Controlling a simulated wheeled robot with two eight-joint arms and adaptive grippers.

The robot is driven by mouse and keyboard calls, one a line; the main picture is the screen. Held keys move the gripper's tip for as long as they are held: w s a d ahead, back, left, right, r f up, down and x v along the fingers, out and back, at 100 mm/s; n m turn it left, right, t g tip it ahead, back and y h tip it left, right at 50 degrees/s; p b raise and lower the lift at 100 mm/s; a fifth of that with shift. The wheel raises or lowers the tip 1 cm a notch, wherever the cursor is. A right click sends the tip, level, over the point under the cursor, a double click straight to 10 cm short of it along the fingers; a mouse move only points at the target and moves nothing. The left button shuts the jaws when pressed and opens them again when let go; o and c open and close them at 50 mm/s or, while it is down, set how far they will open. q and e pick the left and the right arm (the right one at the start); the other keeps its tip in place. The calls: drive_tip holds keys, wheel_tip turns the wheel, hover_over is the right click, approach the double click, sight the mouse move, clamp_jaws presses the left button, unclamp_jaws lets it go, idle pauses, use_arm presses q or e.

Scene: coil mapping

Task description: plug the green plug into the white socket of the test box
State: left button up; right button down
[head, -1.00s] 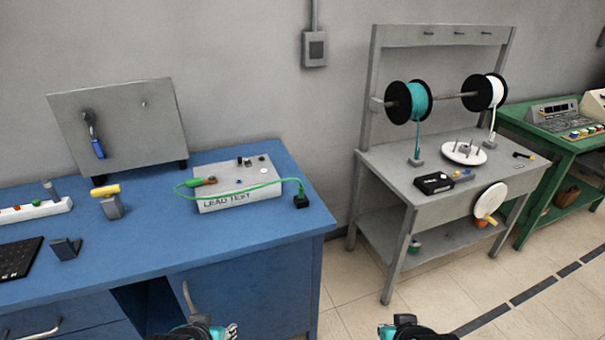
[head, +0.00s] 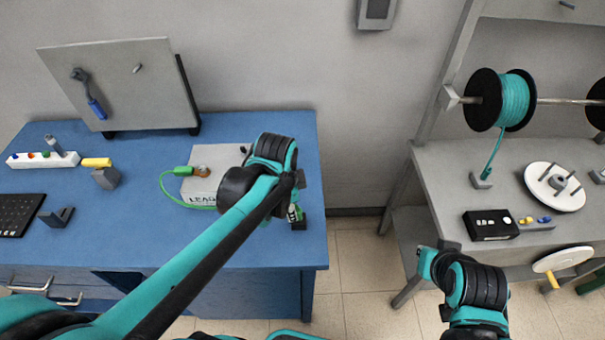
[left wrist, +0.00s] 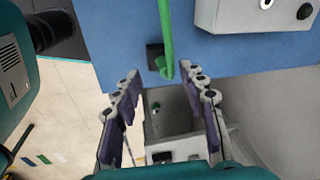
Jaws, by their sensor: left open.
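The test box (head: 207,178) stands on the blue bench; my left arm covers its right part in the head view. Its white socket (left wrist: 265,4) shows at the top edge of the left wrist view. The green plug (left wrist: 161,66) stands at the black holder (left wrist: 154,52), with its green cable rising from it. My left gripper (left wrist: 163,78) is open, its fingers either side of and short of the plug, not touching it. In the head view the left gripper (head: 296,212) is over the holder, mostly hidden by my wrist.
The cable's other green end (head: 183,171) sits at an orange-brown connector on the box's left. A dark socket (left wrist: 304,11) is beside the white one. A grey tool panel (head: 120,85) stands behind. A grey spool bench (head: 450,190) is at the right.

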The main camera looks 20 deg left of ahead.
sight(299, 211)
use_arm(q)
drive_tip(key=m, duration=0.1)
drive_tip(key=w+r+m+g+p, duration=0.1)
drive_tip(key=d+m+p, duration=0.1)
drive_tip(key=m, duration=0.1)
drive_tip(key=shift+w+r+g, duration=0.25)
drive_tip(key=shift+w+g, duration=0.05)
drive_tip(key=shift+w, duration=0.05)
drive_tip(key=shift+w+d+f+m+p, duration=0.1)
drive_tip(key=shift+w+f+m+p, duration=0.1)
drive_tip(key=shift+m+p, duration=0.45)
drive_tip(key=shift+w+d+f+m+g, duration=0.15)
drive_tip(key=shift+w+m+g, duration=0.15)
drive_tip(key=shift+m, duration=0.15)
drive_tip(key=shift+d+f, duration=0.1)
drive_tip(key=shift+f, duration=0.2)
wheel_tip(299, 211, down, 7)
drive_tip(key=shift+f+b, duration=0.2)
drive_tip(key=shift+b, duration=0.85)
use_arm(e)
drive_tip(key=r, duration=0.3)
drive_tip(key=shift+s+a, duration=0.1)
drive_tip(key=shift+s, duration=0.25)
use_arm(q)
clamp_jaws()
